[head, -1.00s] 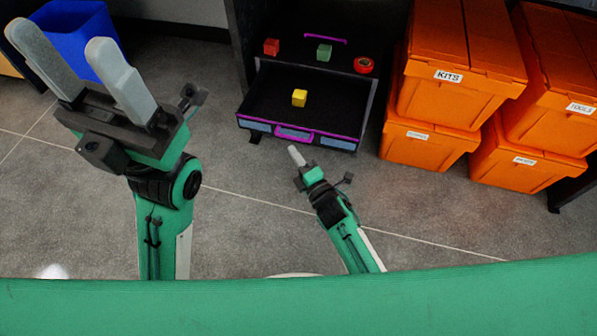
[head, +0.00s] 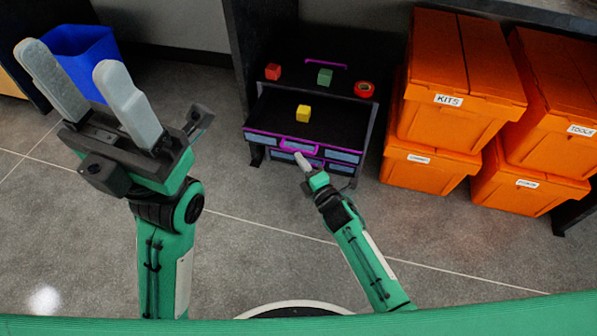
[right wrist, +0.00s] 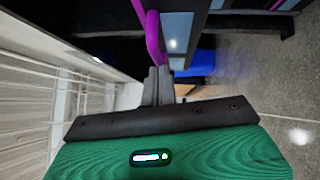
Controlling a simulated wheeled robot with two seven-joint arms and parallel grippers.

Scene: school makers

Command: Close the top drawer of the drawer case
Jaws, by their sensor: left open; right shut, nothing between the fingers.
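The dark drawer case (head: 370,118) stands at the back centre. The drawer front has a magenta handle (head: 296,145), which also shows in the right wrist view (right wrist: 153,38). My right gripper (head: 302,160) is shut and empty, its tips at the handle; I cannot tell whether they touch it. Its fingers show in the right wrist view (right wrist: 158,85). My left gripper (head: 85,90) is open and empty, raised at the left, away from the case.
A red cube (head: 273,72), a green cube (head: 325,76) and a red tape roll (head: 364,89) sit on top of the case. Stacked orange boxes (head: 455,125) stand close on its right. A blue bin (head: 85,50) is at the back left. The floor in front is clear.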

